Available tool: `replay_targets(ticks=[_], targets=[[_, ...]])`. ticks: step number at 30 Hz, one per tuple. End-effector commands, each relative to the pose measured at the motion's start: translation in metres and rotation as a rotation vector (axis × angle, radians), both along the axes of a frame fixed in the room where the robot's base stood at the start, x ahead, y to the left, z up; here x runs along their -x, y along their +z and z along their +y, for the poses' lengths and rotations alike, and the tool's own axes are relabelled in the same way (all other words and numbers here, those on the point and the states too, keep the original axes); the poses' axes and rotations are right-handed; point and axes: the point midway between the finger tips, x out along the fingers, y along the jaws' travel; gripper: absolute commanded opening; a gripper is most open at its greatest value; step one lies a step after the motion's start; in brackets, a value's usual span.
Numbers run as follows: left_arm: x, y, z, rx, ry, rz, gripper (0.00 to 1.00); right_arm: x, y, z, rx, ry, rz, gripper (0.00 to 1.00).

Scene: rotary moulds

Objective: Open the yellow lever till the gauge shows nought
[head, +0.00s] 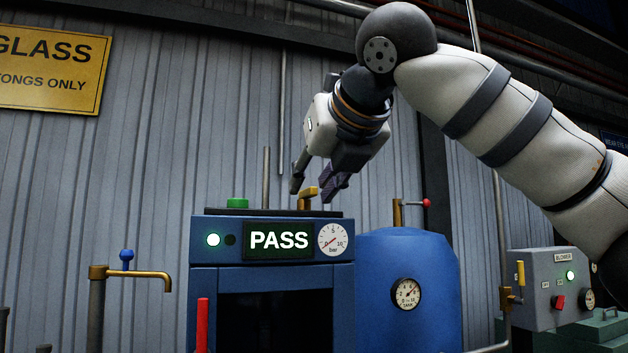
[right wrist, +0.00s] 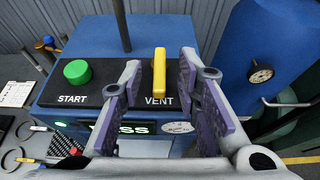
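The yellow lever (right wrist: 159,72) stands up from the black top panel of a blue machine, by the word VENT. In the head view it shows small and brassy (head: 307,196) on the machine's top. My right gripper (head: 313,190) is open; in the right wrist view its two purple-padded fingers (right wrist: 160,66) stand on either side of the lever, with gaps. The machine's round white gauge (head: 332,240), marked bar, has a red needle slanting to the lower left; its exact reading is too small to tell. My left gripper is not in view.
A green START button (right wrist: 77,71) sits left of the lever. The machine's display (head: 279,241) reads PASS. A blue tank (head: 405,322) with its own gauge (head: 406,294) stands right. A grey blower box (head: 540,285) and a brass tap (head: 140,273) flank them.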

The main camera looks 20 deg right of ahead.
Motion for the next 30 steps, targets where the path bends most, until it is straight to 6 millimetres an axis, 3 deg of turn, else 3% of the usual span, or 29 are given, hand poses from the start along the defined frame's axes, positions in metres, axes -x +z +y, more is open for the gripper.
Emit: replay_targets(ticks=[4,9,15,30], targets=[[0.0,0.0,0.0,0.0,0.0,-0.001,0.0,0.025,0.012,-0.002,0.0,0.0,-0.006,0.3],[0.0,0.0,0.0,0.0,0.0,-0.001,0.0,0.069,0.03,-0.004,-0.001,-0.001,-0.007,0.3],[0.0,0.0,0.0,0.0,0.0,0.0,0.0,0.102,0.043,-0.006,0.0,-0.001,-0.003,0.3],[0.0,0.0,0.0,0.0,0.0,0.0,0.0,0.11,0.046,-0.006,0.0,0.0,-0.001,0.3]])
